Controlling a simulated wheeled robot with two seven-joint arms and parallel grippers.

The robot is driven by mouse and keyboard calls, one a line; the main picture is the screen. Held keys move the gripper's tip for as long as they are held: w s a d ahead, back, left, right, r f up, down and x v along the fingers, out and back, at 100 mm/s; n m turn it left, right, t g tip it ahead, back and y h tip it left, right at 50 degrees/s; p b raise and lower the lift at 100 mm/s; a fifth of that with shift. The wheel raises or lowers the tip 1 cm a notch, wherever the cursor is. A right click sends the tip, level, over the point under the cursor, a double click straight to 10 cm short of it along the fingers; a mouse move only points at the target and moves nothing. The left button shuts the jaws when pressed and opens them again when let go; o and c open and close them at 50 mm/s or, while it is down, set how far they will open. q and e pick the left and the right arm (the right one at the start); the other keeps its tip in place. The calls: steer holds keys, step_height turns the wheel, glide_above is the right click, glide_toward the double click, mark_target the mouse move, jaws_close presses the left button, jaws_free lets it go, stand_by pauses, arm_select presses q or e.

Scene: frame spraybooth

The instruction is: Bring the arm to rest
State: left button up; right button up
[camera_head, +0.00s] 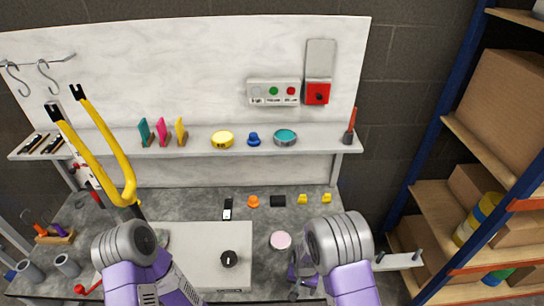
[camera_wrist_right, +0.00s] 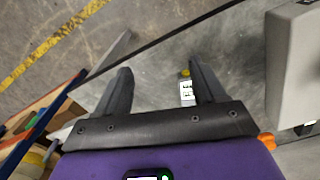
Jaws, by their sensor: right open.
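My right arm (camera_head: 350,270) comes in at the bottom of the head view, right of centre, over the front of the bench. Its gripper (camera_head: 303,284) shows there only in part, beside the forearm. In the right wrist view, the right gripper (camera_wrist_right: 160,78) has its two dark fingers spread wide with nothing gripped. My left arm (camera_head: 150,280) is bent at the bottom left of the head view, and its gripper does not show.
A grey bench (camera_head: 180,210) carries small parts, a white box (camera_head: 208,255) with a black knob and a pink disc (camera_head: 280,240). A yellow fork (camera_head: 105,150) stands at left. A shelf (camera_head: 310,147) spans the back wall. A rack (camera_head: 433,195) with cartons stands right.

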steer(key=s+f+y, duration=0.4)
steer(key=s, duration=1.1)
steer(key=shift+s+t, duration=0.3)
steer(key=shift+s, duration=0.05)
stand_by(2.8)
